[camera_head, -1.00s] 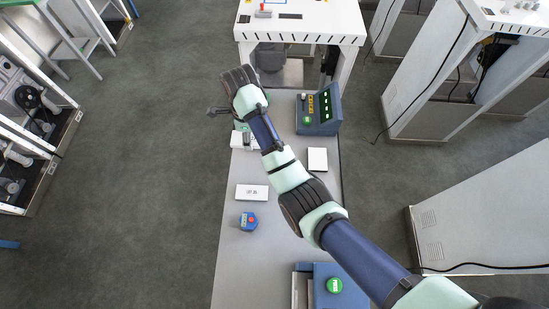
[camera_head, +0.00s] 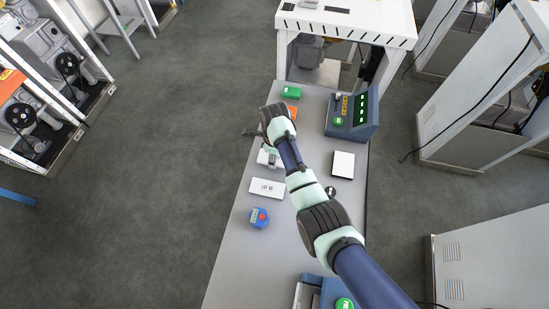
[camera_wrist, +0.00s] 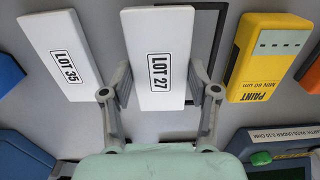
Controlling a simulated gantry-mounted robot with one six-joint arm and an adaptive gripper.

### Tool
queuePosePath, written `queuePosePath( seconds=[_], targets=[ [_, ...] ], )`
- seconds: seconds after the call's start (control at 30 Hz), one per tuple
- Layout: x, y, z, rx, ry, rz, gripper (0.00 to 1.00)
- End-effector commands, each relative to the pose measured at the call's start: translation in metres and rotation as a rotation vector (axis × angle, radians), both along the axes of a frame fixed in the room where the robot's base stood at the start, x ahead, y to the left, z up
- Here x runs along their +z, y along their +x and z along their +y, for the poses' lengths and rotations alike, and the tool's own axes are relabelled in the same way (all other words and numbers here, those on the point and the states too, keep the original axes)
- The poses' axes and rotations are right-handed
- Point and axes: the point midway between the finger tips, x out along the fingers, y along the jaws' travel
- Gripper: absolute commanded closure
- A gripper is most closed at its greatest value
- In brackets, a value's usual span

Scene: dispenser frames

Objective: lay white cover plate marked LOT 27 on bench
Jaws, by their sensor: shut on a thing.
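In the head view the plate (camera_head: 264,159) shows as a small white patch below my gripper (camera_head: 270,150), partly hidden by the hand. It is over the left part of the grey bench (camera_head: 235,265). I cannot tell whether its underside touches the bench. A similar white plate marked LOT 35 (camera_wrist: 62,45) lies beside it, apart, and also shows in the head view (camera_head: 267,188).
A yellow paint gauge (camera_wrist: 270,55) lies right of the held plate in the wrist view. Bare bench lies front left.

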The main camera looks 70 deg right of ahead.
Motion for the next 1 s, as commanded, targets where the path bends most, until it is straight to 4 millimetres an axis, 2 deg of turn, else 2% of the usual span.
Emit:
queuePosePath(
  seconds=[0.03, 0.1, 0.47, 0.5, 0.6, 0.63, 0.9, 1.0],
  targets=[
    [-0.01, 0.0, 0.0, 0.0, 0.0, 0.0, 0.89],
    [-0.016, 0.0, 0.0, 0.0, -0.001, -0.001, 0.89],
    [-0.02, 0.0, 0.0, 0.0, -0.002, -0.001, 0.89],
    [-0.02, 0.0, 0.0, 0.0, -0.001, -0.001, 0.35],
    [-0.02, 0.0, 0.0, 0.0, -0.001, -0.001, 0.19],
    [-0.02, 0.0, 0.0, 0.0, -0.001, -0.001, 0.15],
    [-0.019, 0.0, 0.0, 0.0, -0.001, -0.001, 0.15],
    [-0.013, 0.0, -0.001, 0.0, -0.002, -0.002, 0.15]
  ],
)
